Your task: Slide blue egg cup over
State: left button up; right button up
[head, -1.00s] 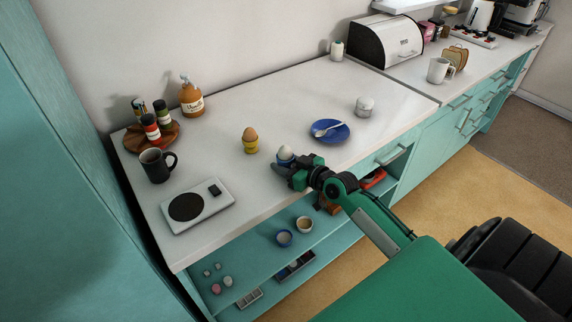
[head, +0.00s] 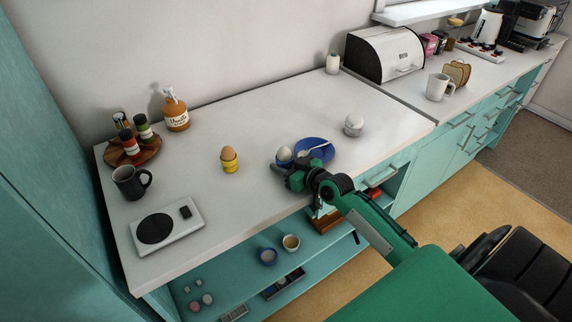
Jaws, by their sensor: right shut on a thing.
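The blue egg cup (head: 283,161) stands on the white counter with a white egg (head: 284,153) in it, just left of the blue plate. My right gripper (head: 283,168) reaches in from the lower right and is shut on the cup, low at the counter top. The fingers hide much of the cup. A yellow egg cup (head: 230,166) with a brown egg (head: 229,153) stands apart to the left. My left gripper is not in view.
The blue plate (head: 325,153) with a spoon lies close right of the held cup. A white lidded pot (head: 353,125) stands beyond it. The counter behind the cups is clear.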

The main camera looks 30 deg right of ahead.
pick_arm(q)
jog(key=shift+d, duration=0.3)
pick_arm(e)
jog(key=shift+w+d+r, duration=0.15)
jog(key=shift+d, duration=0.25)
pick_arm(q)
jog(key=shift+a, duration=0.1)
pick_arm(e)
jog(key=shift+r, duration=0.1)
